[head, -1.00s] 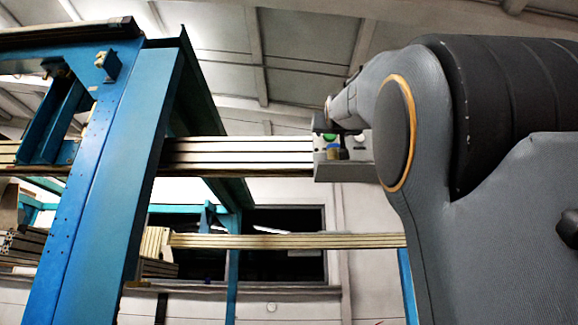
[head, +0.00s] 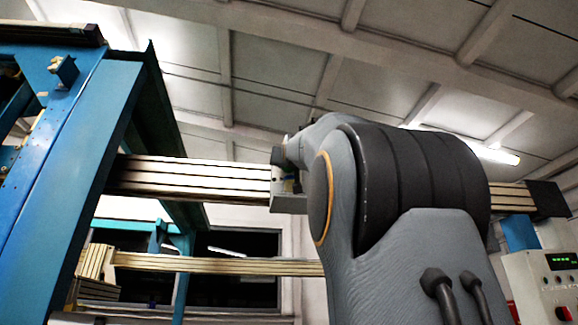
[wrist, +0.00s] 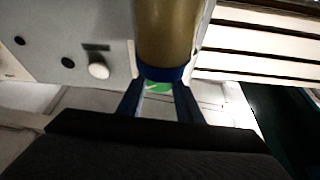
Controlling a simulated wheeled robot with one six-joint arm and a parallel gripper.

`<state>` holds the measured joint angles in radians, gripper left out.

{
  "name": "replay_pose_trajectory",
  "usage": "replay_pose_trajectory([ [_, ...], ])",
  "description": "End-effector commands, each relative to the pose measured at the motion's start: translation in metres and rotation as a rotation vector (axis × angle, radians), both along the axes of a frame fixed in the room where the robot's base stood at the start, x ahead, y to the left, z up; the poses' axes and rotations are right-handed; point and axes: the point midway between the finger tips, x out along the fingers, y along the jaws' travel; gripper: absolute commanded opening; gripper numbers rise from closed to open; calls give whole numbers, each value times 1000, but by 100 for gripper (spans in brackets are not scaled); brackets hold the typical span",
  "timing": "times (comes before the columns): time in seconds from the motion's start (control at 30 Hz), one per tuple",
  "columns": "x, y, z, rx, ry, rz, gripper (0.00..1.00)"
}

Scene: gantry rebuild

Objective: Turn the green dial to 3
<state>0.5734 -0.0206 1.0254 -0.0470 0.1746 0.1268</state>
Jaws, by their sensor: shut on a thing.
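The green dial (wrist: 158,87) shows in the wrist view as a small green patch between the two fingers of my gripper (wrist: 160,82). The blue fingers are closed in on its sides. A brass-coloured cylinder with a blue band (wrist: 167,40) stands right by the fingertips and covers part of the view there. The dial's numbers and pointer cannot be seen.
A pale panel (wrist: 60,35) with dark round spots and a white knob (wrist: 98,71) lies left of the cylinder. A ribbed rail (head: 190,180) runs beside the box. A blue post (head: 75,150) stands at left; a control box with a green display (head: 562,262) stands at right.

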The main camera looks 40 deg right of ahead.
Motion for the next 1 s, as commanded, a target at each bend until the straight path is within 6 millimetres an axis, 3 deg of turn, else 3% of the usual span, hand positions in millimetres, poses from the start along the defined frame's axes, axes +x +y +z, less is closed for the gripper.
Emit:
replay_pose_trajectory([
  [0.47,0,-1,-2,-70,41,0,10],
  [1.0,-1,-3,-1,-284,171,-1,10],
])
